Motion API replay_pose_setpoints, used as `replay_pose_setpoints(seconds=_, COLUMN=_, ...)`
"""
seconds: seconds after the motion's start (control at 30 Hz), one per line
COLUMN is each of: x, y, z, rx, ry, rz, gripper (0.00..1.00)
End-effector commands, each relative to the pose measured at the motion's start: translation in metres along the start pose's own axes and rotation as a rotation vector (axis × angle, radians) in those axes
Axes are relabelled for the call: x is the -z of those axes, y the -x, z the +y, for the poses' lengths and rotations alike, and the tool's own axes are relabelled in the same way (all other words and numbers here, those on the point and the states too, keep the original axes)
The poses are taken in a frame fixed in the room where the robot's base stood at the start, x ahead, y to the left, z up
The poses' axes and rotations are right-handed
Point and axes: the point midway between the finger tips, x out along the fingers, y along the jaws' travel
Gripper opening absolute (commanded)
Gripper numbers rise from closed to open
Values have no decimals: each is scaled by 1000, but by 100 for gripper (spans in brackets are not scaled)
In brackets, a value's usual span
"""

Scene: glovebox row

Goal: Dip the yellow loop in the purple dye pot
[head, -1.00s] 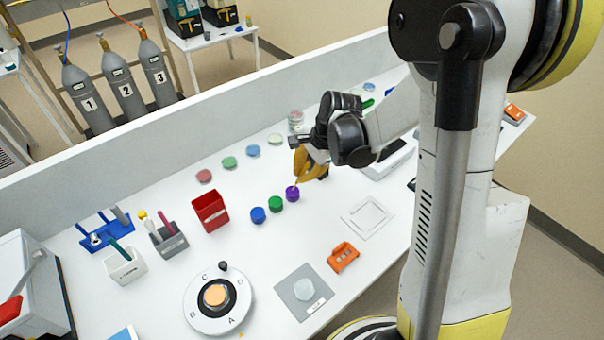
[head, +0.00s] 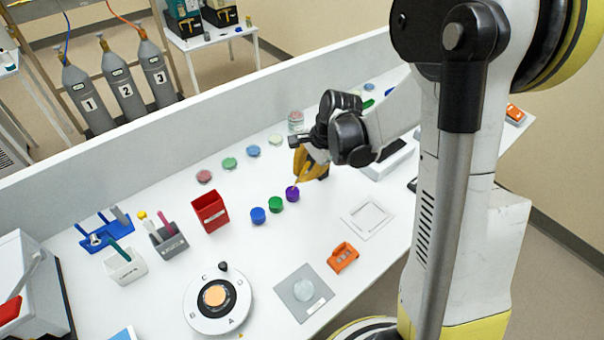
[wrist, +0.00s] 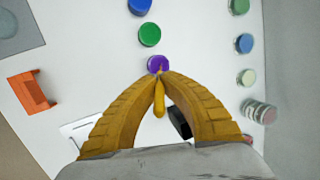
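The purple dye pot (head: 292,194) stands on the white bench at the right end of a short row with the green pot (head: 276,204) and the blue pot (head: 258,215). My gripper (head: 303,178) is just above and to the right of the purple pot. In the wrist view, my gripper (wrist: 160,78) is shut on the yellow loop (wrist: 159,104), whose handle shows between the fingers. The loop's tip lies over the purple pot (wrist: 157,63) and looks to be at or in its mouth; the exact depth is hard to tell.
A red bin (head: 210,212) stands left of the pots. A grey holder (head: 168,241) with tools, a white holder (head: 126,266) and a round dial (head: 218,300) are further left. An orange block (head: 342,257) and a white square frame (head: 368,216) lie in front. Lidded dishes line the back.

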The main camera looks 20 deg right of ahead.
Motion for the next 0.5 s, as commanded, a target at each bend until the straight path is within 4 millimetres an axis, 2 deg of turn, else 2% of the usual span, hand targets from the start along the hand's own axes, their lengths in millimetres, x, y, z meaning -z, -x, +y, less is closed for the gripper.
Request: replay_pose_setpoints(seconds=0.5, x=-9, y=45, z=-13, rx=0, ry=0, rz=0, gripper=0)
